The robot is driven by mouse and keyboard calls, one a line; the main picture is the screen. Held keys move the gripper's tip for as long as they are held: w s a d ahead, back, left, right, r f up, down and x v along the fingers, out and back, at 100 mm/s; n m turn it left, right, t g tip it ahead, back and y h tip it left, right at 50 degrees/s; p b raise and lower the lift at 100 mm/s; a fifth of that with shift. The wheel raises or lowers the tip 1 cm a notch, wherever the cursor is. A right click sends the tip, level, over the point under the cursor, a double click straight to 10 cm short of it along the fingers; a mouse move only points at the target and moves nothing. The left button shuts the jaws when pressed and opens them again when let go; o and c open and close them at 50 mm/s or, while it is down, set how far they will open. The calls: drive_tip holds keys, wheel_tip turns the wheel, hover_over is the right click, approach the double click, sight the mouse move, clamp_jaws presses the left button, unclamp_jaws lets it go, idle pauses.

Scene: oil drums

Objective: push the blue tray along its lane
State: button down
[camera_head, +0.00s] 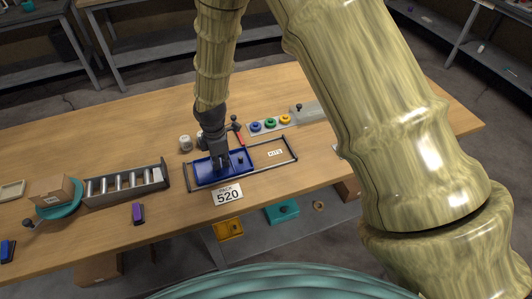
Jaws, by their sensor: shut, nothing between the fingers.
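The blue tray (206,172) lies at the left part of a dark-framed lane (268,165) on the wooden table. A small dark knob (240,159) stands up from the tray's right part. The right part of the lane is bare wood with a small white label (275,153). My gripper (221,166) points down over the tray's middle, shut and empty. Its fingertips are dark against the blue, and I cannot tell whether they touch the tray.
A grey rack (125,185) is left of the lane. A purple item (138,213) lies at front left.

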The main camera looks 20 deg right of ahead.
drive_tip(key=shift+a, duration=0.4)
drive_tip(key=shift+a, duration=0.75)
drive_tip(key=shift+d+p, duration=0.35)
drive_tip(key=shift+d, duration=0.1)
drive_tip(key=shift+r, duration=0.1)
wheel_tip(320, 180, up, 8)
drive_tip(key=p, duration=0.5)
idle(0.9)
idle(0.4)
